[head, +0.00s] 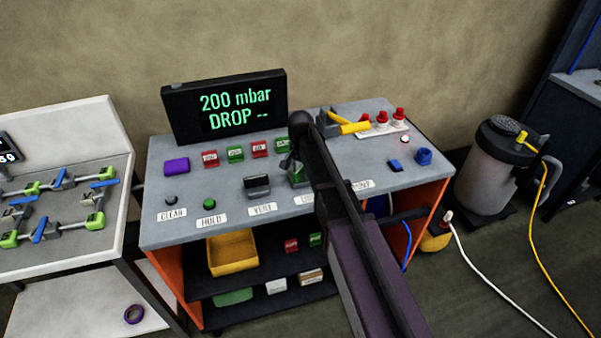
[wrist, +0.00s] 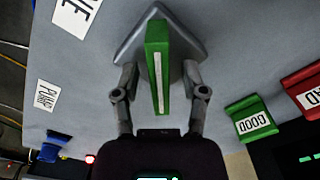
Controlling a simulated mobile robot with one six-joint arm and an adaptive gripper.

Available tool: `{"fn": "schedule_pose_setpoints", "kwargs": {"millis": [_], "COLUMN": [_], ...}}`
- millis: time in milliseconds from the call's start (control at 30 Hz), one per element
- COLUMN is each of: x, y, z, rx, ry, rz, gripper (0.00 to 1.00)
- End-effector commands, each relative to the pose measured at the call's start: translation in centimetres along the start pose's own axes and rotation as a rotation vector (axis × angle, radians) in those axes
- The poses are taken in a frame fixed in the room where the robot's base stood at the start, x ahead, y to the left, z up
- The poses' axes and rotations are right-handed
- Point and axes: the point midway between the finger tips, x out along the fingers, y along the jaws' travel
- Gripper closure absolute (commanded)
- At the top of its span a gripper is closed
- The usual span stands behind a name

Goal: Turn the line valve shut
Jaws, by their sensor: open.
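The line valve has a green bar handle (wrist: 157,65) with a white stripe, on a grey pointed base (wrist: 127,42). In the wrist view, a label ending in "NE" (wrist: 76,16) lies beside it. My gripper (wrist: 160,78) is open, with one finger on each side of the green handle and small gaps showing. In the head view, the green handle (head: 298,178) is partly hidden by my arm, and so is its label. The display (head: 225,105) reads "200 mbar DROP --".
In the wrist view, a green GOOD block (wrist: 250,118) stands right of the gripper.

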Motion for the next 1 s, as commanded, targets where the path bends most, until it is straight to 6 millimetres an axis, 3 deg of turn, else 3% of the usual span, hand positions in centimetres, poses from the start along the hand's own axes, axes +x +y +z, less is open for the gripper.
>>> {"fn": "schedule_pose_setpoints", "kwargs": {"millis": [267, 467, 500, 1000], "x": [0.01, 0.01, 0.02, 0.03], "y": [0.00, 0.00, 0.00, 0.02], "z": [0.00, 0.00, 0.00, 0.02], "rx": [0.000, 0.000, 0.000, 0.054], "ry": [0.000, 0.000, 0.000, 0.000], "rz": [0.000, 0.000, 0.000, 0.000], "gripper": [0.44, 0.98, 1.00, 1.00]}}
